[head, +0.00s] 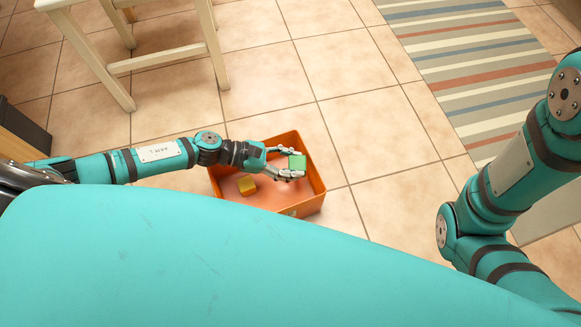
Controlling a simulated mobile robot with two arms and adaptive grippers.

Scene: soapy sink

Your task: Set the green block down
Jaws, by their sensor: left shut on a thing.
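A green block (297,162) is held in my left gripper (288,165), which is shut on it. The gripper is over an orange bin (311,202), toward the bin's right part. I cannot tell how high the block is above the bin floor.
The bin stands on a tiled floor (365,130) with free room to its right. A wooden chair or stool (165,60) stands at the upper left. A striped rug (475,60) lies at the upper right.

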